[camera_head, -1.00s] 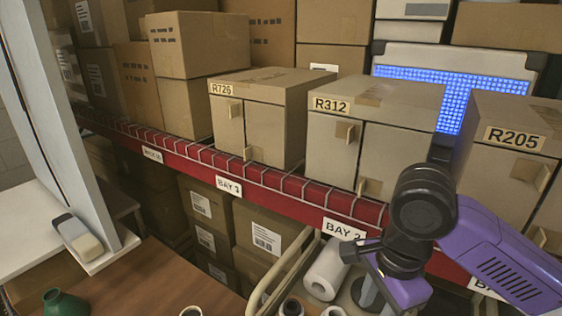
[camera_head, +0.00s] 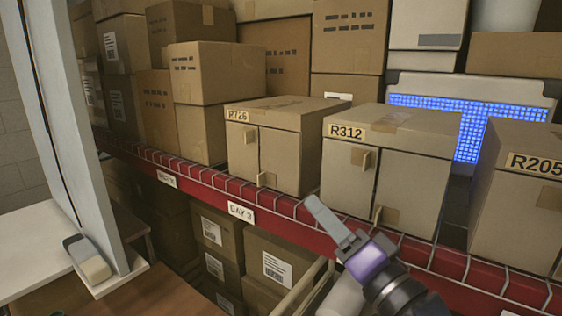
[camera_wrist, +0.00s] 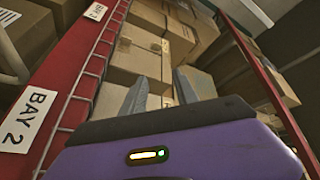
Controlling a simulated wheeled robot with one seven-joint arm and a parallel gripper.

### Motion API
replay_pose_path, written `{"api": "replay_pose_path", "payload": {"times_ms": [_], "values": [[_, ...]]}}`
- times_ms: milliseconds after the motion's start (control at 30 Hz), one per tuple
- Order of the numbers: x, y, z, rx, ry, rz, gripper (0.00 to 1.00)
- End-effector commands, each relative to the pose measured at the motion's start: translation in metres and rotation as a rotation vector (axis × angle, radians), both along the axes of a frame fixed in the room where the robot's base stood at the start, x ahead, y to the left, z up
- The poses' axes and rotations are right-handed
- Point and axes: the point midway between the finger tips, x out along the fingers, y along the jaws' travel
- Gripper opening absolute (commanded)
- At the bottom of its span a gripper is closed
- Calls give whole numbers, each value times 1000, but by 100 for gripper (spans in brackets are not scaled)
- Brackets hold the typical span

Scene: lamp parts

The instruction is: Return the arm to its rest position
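My gripper (camera_head: 318,208) shows in the head view at the lower middle, in front of the red shelf edge. It points up and left toward the cardboard cabinets, and its purple body is below the fingers. It also shows in the wrist view (camera_wrist: 162,80), where its two grey fingers stand apart with nothing between them. Boxes on the shelf show through the gap. Whether the fingers touch the shelf cannot be told. Most of my arm is out of view at the bottom.
Cardboard cabinets R726 (camera_head: 275,145), R312 (camera_head: 400,160) and R205 (camera_head: 515,215) stand on the shelf behind the red wire-edged beam (camera_head: 205,190). Boxes sit below. A white panel (camera_head: 70,120) stands at left, with an eraser-like block (camera_head: 88,260) at its foot.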

Motion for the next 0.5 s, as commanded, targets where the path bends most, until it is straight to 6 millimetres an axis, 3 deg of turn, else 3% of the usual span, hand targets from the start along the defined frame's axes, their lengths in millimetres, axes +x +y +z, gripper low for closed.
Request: {"api": "replay_pose_path", "payload": {"times_ms": [267, 500], "values": [[-41, -53, -44, -42, -162, -306, 36], [-97, -92, -104, -197, -182, -550, 36]]}}
